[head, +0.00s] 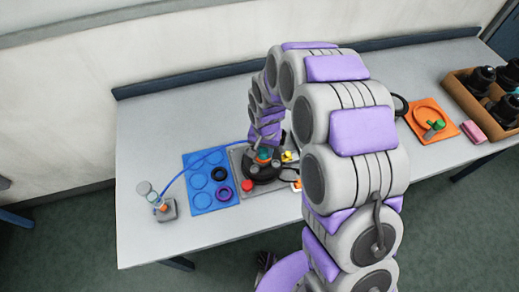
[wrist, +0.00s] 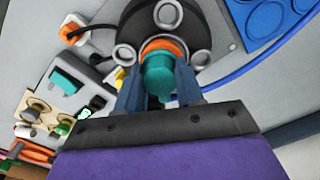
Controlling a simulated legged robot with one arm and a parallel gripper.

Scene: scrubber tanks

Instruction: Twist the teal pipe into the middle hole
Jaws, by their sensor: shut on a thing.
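The teal pipe (wrist: 158,76) is between the two blue-grey fingers of my gripper (wrist: 159,92) in the wrist view, and the gripper is shut on it. An orange ring (wrist: 165,46) sits at the pipe's far end, over the middle of the round black tank top (wrist: 143,20). Grey-rimmed openings surround that middle. The middle hole itself is hidden behind the pipe and ring, so I cannot tell how deep the pipe sits. In the head view the black tank top (head: 262,172) stands on a grey plate, with the teal pipe (head: 264,154) above it.
A blue mat (head: 203,199) with black and purple rings lies left of the tank. A blue hose (head: 184,165) runs over it to a small grey stand (head: 166,210). An orange mat (head: 430,110) and a brown crate (head: 457,90) are at right.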

